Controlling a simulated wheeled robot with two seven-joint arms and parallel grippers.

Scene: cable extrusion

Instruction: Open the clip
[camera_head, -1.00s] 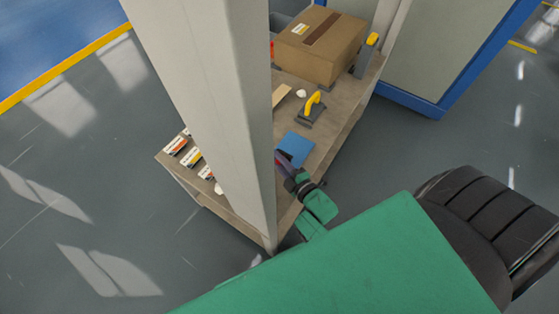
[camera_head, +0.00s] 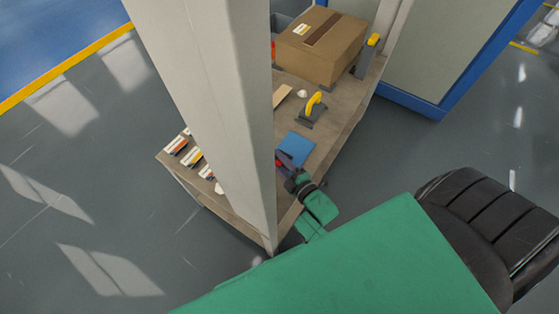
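The clip seems to be the yellow-handled grey clamp (camera_head: 314,109) on the wooden table top, its yellow handle raised. A similar yellow and grey clamp (camera_head: 368,54) stands beside the cardboard box. My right gripper (camera_head: 284,160), small and dark on a green wrist, is over the near part of the table by the blue sheet (camera_head: 298,145). It is apart from both clamps. Its fingers are too small and partly hidden to tell whether they are open. My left gripper is not in view.
A grey pillar (camera_head: 215,100) hides much of the table (camera_head: 334,124). A cardboard box (camera_head: 322,46) stands at the back. Several small labelled boxes (camera_head: 192,157) line the left edge. A small white object (camera_head: 302,93) lies near the clamp. Floor is clear on both sides.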

